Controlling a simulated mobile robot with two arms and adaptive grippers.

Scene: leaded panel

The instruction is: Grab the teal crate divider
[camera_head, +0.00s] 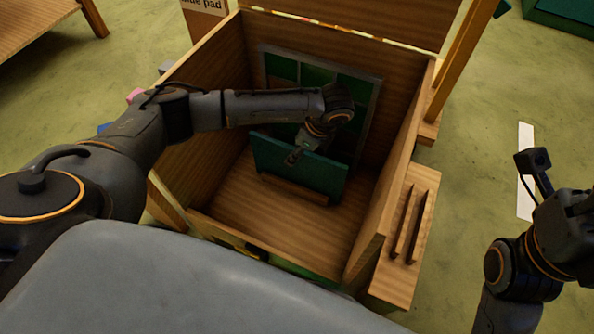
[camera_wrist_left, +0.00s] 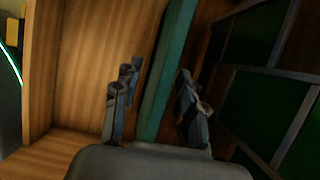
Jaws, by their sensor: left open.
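The teal crate divider (camera_head: 318,180) stands upright inside the wooden crate, in front of a leaded panel (camera_head: 364,95) with dark green panes and grey bars. My left gripper (camera_head: 293,155) reaches down into the crate at the divider's top edge. In the left wrist view my left gripper (camera_wrist_left: 158,98) is open, with one finger on each side of the divider (camera_wrist_left: 166,65). I cannot tell whether either finger touches it. The leaded panel (camera_wrist_left: 262,95) shows close to the right finger.
The wooden crate (camera_head: 203,88) has high walls around my left gripper, and its raised lid (camera_head: 350,18) stands at the back. A slotted wooden block (camera_head: 408,240) sits at the crate's right side. The floor to the right is mostly clear, with a white strip (camera_head: 525,170).

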